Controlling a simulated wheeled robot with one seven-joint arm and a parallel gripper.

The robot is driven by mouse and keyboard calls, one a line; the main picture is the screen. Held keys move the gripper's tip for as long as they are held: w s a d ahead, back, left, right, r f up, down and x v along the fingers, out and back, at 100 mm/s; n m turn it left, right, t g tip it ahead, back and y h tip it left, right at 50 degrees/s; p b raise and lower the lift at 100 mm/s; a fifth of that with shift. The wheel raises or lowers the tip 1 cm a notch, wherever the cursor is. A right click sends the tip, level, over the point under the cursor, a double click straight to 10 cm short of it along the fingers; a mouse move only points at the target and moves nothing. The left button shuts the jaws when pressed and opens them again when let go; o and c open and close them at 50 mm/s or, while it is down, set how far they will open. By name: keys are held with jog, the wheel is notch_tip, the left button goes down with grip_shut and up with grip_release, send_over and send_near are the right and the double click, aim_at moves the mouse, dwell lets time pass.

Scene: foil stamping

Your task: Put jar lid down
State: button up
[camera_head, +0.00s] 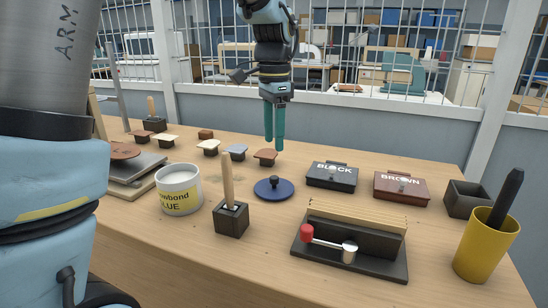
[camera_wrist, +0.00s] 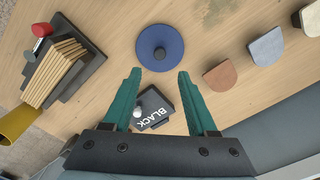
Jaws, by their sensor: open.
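The jar lid, a blue disc with a dark knob (camera_head: 274,189), lies flat on the table, knob up, right of the glue jar. It also shows in the wrist view (camera_wrist: 150,58), just beyond my fingertips. My gripper (camera_head: 275,148) hangs behind the lid with its green fingers pointing down. In the wrist view my gripper (camera_wrist: 158,74) is open and empty, its fingers apart and clear of the lid. The white glue jar (camera_head: 180,199) stands uncovered, its top open.
A wooden-handled tool in a dark block (camera_head: 232,219) stands in front of the lid. A black box (camera_head: 331,178) and a brown box (camera_head: 401,189) lie right of it. A dark rack (camera_head: 352,249), a yellow cup (camera_head: 484,247) and several small coloured pieces stand around.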

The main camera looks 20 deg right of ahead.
notch_tip(320, 180, up, 2)
jog(key=shift+r, duration=0.25)
dwell(0.4)
